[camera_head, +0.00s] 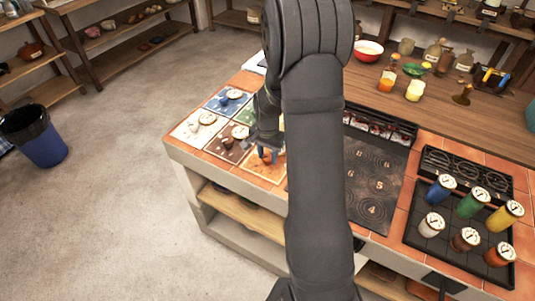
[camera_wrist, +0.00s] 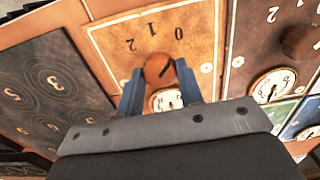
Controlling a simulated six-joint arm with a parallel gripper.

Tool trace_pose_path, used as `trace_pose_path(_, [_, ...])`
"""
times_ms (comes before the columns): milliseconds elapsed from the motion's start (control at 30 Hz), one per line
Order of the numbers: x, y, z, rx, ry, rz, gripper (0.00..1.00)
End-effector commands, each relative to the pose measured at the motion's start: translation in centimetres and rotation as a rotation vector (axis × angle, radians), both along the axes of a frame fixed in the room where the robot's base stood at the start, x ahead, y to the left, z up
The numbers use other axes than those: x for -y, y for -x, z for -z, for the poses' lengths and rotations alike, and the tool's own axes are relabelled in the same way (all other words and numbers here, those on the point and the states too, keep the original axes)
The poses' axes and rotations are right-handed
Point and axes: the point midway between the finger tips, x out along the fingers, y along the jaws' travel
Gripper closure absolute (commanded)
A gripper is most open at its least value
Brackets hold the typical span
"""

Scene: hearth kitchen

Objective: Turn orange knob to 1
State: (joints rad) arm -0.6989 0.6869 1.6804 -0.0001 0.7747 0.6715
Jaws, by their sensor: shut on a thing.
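The orange knob (camera_wrist: 160,68) sits on an orange panel (camera_wrist: 110,40) in the wrist view. The panel's marks 0, 1 and 2 read upside down there, on the far side of the knob. A dark line crosses the knob's top, slanted toward the upper right; which end is its pointer, I cannot tell. My gripper (camera_wrist: 160,90) has its two blue fingers on either side of the knob and is shut on it. A white dial with numbers shows between the fingers, partly hidden. In the head view my gripper (camera_head: 266,156) is over the orange panel (camera_head: 262,170), hiding the knob.
Blue (camera_head: 228,101), white (camera_head: 197,126), green and brown (camera_head: 229,145) knob panels adjoin the orange one. A dark stove plate (camera_head: 375,190) lies right of my arm. A tray (camera_head: 440,230) with several dial-topped canisters stands further right.

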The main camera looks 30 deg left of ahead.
Motion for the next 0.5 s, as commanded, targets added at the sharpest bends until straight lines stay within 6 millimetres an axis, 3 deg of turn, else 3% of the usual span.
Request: trace_pose_path(500, [-0.03, -0.05, -0.07, 0.001, -0.001, -0.352, 0.89])
